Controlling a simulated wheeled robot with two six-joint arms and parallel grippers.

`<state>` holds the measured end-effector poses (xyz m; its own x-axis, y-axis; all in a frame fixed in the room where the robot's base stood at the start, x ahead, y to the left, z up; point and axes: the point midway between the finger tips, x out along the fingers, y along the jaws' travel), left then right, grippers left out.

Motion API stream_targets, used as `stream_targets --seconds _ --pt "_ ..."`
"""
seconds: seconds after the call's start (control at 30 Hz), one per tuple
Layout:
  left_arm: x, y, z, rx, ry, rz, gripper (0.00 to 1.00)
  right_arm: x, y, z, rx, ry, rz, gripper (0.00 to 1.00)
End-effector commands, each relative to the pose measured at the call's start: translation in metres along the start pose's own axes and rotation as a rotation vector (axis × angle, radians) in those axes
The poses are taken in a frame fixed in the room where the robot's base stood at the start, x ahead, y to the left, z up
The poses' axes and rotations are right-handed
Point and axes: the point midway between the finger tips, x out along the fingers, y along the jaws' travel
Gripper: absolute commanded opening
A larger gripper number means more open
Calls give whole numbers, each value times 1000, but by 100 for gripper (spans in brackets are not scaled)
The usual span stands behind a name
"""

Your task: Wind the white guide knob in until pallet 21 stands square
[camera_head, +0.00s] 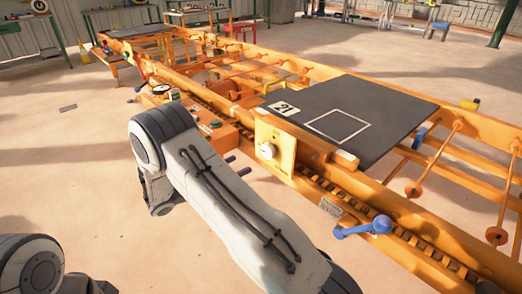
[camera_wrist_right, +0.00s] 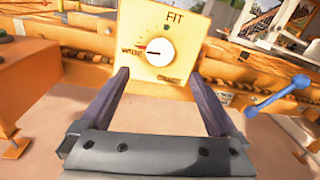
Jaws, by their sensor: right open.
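The white guide knob (camera_head: 267,151) sits on a yellow panel (camera_wrist_right: 190,20) on the near side of the orange conveyor. My left gripper is out of view.
A blue crank handle (camera_head: 365,227) sticks out from the near rail, right of the panel. An orange box (camera_head: 205,120) with buttons stands left of the panel. An orange block (camera_head: 345,160) lies by the pallet's near corner. Open floor (camera_head: 70,150) lies at left.

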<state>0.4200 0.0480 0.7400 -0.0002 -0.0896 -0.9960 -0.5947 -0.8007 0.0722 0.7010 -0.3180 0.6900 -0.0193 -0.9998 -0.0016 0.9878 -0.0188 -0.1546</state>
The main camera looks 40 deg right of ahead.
Motion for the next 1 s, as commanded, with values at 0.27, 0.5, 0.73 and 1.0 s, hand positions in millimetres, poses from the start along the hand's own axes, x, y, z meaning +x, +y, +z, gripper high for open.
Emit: stream_targets --seconds 0.27,0.5,0.73,1.0 --pt "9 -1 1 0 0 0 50 41 0 -2 -2 -3 -3 96" --pt "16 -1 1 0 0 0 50 83 0 -2 -1 -2 -2 96" --pt "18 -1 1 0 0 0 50 101 1 -1 -1 -2 2 96" --pt "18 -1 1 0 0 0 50 102 1 0 -2 -2 2 96"
